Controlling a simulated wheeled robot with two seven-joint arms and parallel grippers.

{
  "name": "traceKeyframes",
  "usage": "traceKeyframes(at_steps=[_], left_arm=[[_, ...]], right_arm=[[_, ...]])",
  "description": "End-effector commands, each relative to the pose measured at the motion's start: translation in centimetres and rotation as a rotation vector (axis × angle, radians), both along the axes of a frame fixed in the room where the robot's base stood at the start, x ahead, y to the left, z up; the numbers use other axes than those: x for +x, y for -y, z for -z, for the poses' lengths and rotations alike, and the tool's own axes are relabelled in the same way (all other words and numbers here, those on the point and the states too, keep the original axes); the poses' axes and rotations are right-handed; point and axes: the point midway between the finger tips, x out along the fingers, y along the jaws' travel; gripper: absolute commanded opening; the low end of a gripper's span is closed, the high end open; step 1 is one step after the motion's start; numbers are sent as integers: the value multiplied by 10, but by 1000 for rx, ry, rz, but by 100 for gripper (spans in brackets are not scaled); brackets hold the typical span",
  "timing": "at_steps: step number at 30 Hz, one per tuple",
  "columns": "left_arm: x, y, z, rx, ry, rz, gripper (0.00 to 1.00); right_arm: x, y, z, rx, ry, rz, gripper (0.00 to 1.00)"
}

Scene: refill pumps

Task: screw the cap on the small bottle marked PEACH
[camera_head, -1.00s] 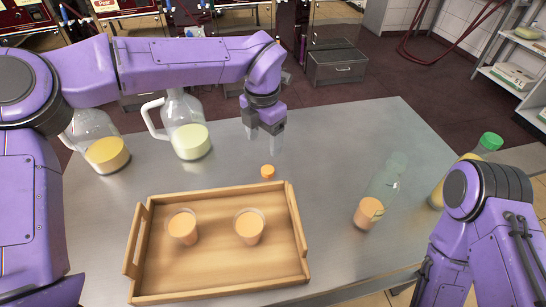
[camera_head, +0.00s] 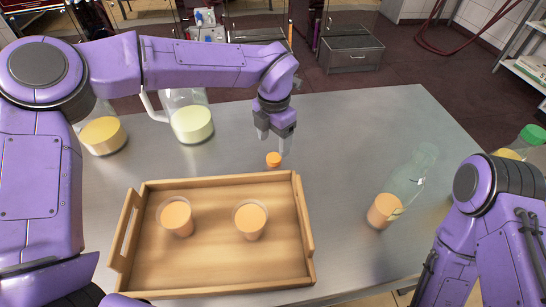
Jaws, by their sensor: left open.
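A small orange cap (camera_head: 274,160) lies on the grey metal table. My left gripper (camera_head: 273,147) points down with its jaws open, its fingertips just above or beside the cap; I cannot tell whether they touch it. A clear bottle (camera_head: 416,170) with peach-coloured liquid in its bottom stands on the table to the right of the cap, with no cap visible on its neck. I cannot read a PEACH mark on it. My right arm (camera_head: 490,210) is at the right edge; its gripper is not in view.
A wooden tray (camera_head: 215,184) with two cups of peach-coloured drink lies in front. Two glass jugs (camera_head: 191,122) (camera_head: 103,136) stand at the back left. A green-capped bottle (camera_head: 533,134) is partly hidden behind my right arm. The table between cap and clear bottle is free.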

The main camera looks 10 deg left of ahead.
Motion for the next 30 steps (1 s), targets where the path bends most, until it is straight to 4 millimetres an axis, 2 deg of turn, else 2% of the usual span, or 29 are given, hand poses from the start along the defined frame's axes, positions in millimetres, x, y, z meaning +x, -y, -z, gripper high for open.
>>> traceKeyframes(at_steps=[3,13,22,30], left_arm=[[0,-1,9,0,0,-1,70],[0,-1,13,0,0,-1,70],[1,-4,58,1,-1,0,70],[1,-4,63,-1,1,-1,70]], right_arm=[[0,0,-1,0,0,0,65],[0,0,-2,0,0,0,65],[0,0,-11,0,0,0,65],[0,0,-11,0,0,0,65]])
